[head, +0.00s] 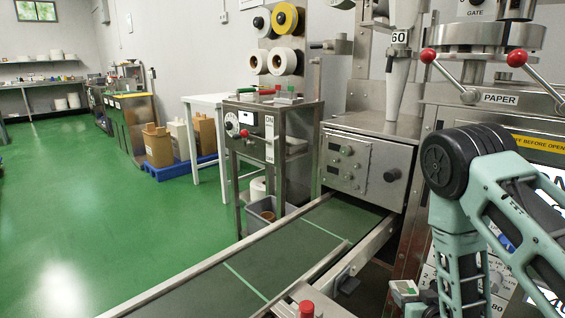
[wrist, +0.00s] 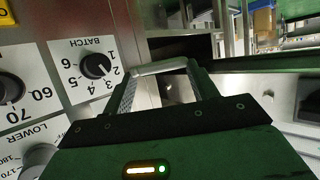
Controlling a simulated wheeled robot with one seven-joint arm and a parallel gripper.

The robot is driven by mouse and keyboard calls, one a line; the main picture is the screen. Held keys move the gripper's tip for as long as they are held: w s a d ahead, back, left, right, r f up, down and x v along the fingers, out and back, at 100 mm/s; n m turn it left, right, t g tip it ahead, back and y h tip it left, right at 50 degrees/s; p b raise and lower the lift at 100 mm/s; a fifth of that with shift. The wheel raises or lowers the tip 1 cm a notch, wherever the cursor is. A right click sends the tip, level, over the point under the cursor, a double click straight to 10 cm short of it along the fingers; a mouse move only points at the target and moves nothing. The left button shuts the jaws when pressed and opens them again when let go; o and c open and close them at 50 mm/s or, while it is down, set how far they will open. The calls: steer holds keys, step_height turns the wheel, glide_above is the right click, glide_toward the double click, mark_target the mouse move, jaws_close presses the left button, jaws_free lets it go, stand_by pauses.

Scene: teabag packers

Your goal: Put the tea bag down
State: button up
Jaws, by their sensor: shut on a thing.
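In the wrist view, my gripper (wrist: 163,76) reaches forward from its dark green body, beside a machine's dial panel. Its fingers are shut on a pale, thin thing (wrist: 160,67) that spans the fingertips, seen nearly edge-on. I take it to be the tea bag, but its print and full shape do not show.
A dark conveyor belt (head: 250,262) with pale green lines crosses the lower middle. A grey control box (head: 366,168) stands over its far end. A white panel with a BATCH dial (wrist: 95,65) is close at the gripper's left. Open green floor (head: 90,200) lies left.

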step_height(320, 180, up, 24)
steer(key=p, duration=2.4)
steer(key=shift+p, duration=0.35)
